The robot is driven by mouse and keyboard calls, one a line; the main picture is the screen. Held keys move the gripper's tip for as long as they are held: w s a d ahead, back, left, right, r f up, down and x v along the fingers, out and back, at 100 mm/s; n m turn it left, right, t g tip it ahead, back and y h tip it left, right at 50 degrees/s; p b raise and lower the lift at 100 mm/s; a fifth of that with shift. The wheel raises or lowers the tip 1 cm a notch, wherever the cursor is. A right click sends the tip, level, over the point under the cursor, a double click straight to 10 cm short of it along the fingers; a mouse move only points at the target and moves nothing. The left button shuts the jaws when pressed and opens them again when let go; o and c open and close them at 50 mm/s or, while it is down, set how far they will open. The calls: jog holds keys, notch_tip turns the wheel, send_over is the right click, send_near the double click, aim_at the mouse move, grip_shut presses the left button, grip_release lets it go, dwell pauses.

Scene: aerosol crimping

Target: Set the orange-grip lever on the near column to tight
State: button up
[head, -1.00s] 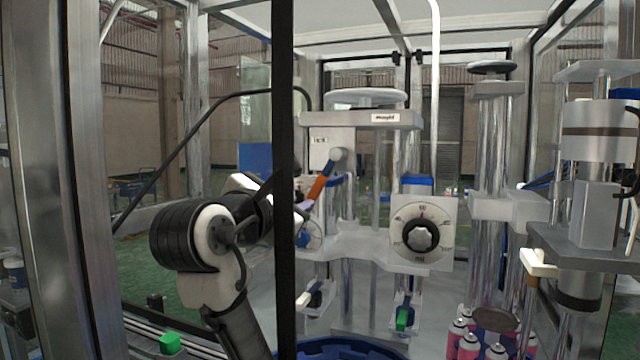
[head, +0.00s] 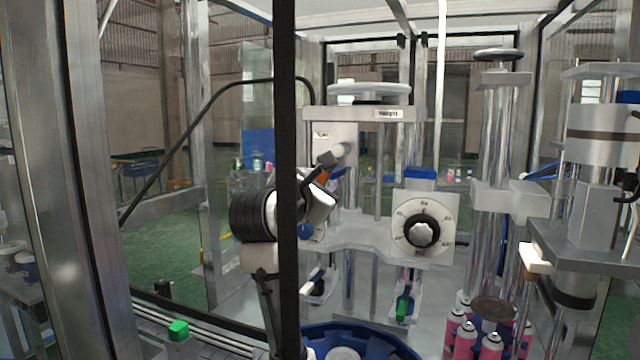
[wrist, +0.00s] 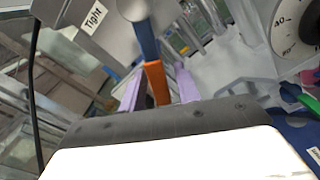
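The lever's orange grip (wrist: 157,85) hangs below a blue-grey shank (wrist: 146,42) on a round pivot in the wrist view. A white label reading TIGHT (wrist: 93,18) is up and left of it. In the head view the lever (head: 331,160) slants down-left from its pivot on the near column, its orange grip (head: 323,178) mostly hidden behind my gripper (head: 318,190). In the wrist view the purple fingers of my gripper (wrist: 159,92) are apart, one on each side of the orange grip. I cannot tell whether either finger touches it.
A dial (head: 422,229) is on the machine right of the lever. A black frame post (head: 286,120) crosses in front of my arm. A blue round part (head: 400,345) is below, and pink cans (head: 466,340) stand lower right. A green block (head: 178,330) is lower left.

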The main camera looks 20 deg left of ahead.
grip_shut()
jog(key=shift+a+r+m, duration=0.3)
jog(key=shift+a+m, duration=0.1)
jog(key=shift+m, duration=0.4)
jog(key=shift+o, duration=0.9)
grip_release()
jog(key=s+b, duration=0.5)
jog(key=s, duration=0.8)
jog(key=shift+s+a, duration=0.25)
jog(key=shift+s, duration=0.15)
